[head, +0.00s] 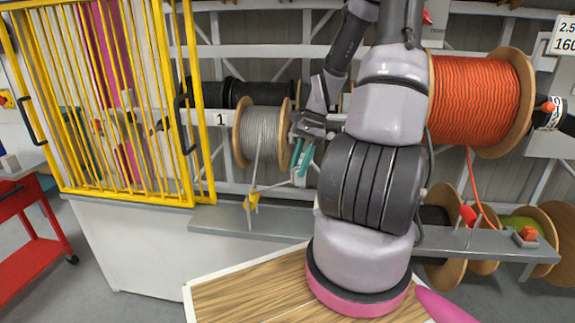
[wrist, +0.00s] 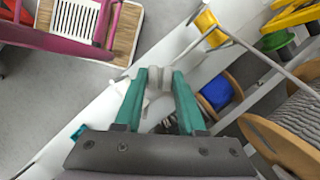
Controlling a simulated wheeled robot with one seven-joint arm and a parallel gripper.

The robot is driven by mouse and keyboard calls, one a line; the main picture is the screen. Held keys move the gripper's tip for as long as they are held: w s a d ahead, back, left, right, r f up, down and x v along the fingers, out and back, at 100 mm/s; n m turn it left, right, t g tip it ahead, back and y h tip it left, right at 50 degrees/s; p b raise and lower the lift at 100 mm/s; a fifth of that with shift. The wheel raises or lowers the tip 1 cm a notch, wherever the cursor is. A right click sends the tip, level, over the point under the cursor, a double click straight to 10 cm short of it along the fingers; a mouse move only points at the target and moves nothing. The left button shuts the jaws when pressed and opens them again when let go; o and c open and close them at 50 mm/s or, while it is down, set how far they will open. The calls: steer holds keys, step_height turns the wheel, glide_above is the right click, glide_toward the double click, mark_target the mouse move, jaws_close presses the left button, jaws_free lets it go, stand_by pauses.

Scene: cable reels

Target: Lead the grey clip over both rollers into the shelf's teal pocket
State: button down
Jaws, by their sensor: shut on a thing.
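My gripper (head: 303,165) has teal fingers and hangs just right of the grey cable reel (head: 262,135) in the head view. In the wrist view the fingertips (wrist: 158,76) are shut on the small grey clip (wrist: 158,72). A grey cable runs from the reel to a yellow guide, which looks like a roller (head: 252,199), then towards the clip; the yellow part also shows in the wrist view (wrist: 208,28). A small teal piece on the pale shelf (wrist: 78,132), possibly the pocket, lies left of my fingers. I cannot make out a second roller clearly.
The grey shelf (head: 222,217) runs below the reels. A yellow barred gate (head: 110,100) stands at the left. Blue (wrist: 216,92) and green reels lie below.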

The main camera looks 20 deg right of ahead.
steer(key=s+d, duration=0.8)
steer(key=d, duration=0.4)
steer(key=shift+s, duration=0.2)
